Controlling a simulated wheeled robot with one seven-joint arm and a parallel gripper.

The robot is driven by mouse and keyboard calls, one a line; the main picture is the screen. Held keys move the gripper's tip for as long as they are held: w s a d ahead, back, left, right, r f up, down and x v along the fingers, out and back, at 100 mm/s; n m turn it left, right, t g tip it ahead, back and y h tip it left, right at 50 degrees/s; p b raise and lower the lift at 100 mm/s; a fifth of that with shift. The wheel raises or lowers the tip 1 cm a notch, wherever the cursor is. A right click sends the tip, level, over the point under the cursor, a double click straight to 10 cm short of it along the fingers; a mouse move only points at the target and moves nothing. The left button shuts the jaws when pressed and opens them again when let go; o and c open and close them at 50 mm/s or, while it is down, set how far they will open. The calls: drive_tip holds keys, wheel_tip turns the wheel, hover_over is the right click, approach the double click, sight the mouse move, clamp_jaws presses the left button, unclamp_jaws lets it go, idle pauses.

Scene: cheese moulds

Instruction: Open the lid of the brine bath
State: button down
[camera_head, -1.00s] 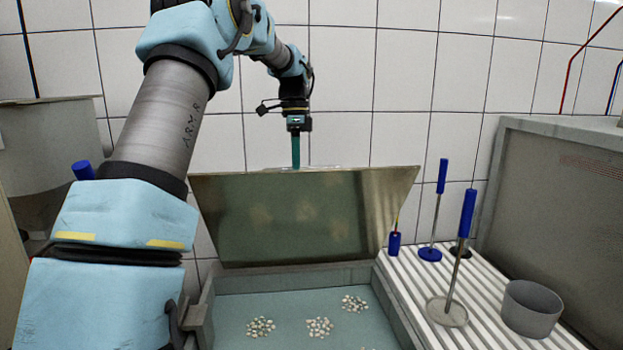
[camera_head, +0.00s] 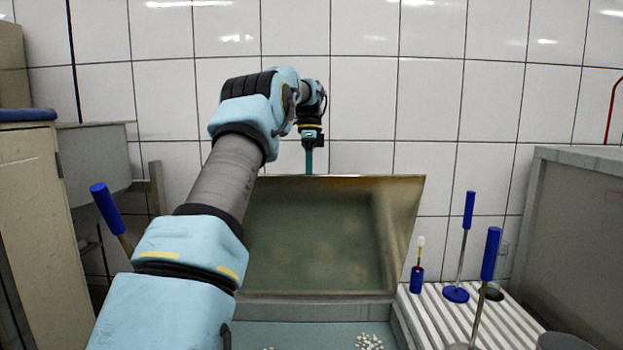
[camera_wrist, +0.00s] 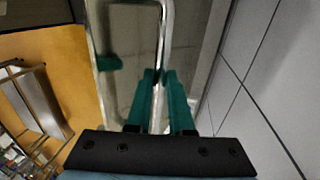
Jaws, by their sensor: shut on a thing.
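The brine bath's lid (camera_head: 320,235) is raised and tilted back toward the tiled wall, its underside facing the head camera. The bath (camera_head: 300,335) below it is open, with pale liquid and small white clusters (camera_head: 368,341) in it. My gripper (camera_head: 309,165) is at the lid's top edge, in the middle. In the wrist view my gripper's green fingers (camera_wrist: 160,90) are shut on a metal bar, the lid's handle (camera_wrist: 164,35). The handle is hidden behind the fingers and lid in the head view.
A ribbed draining surface (camera_head: 435,315) on the right holds several blue-handled tools (camera_head: 490,255). A grey-walled unit (camera_head: 580,230) stands at far right. A beige cabinet (camera_head: 30,220) stands at left. The tiled wall is close behind the lid.

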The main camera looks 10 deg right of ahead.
drive_tip(key=shift+w+a+f, duration=0.1)
drive_tip(key=shift+f, duration=0.2)
drive_tip(key=c, duration=1.1)
unclamp_jaws()
drive_tip(key=shift+w, duration=0.1)
drive_tip(key=o, duration=0.3)
drive_tip(key=shift+r, duration=0.1)
drive_tip(key=shift+r, duration=0.1)
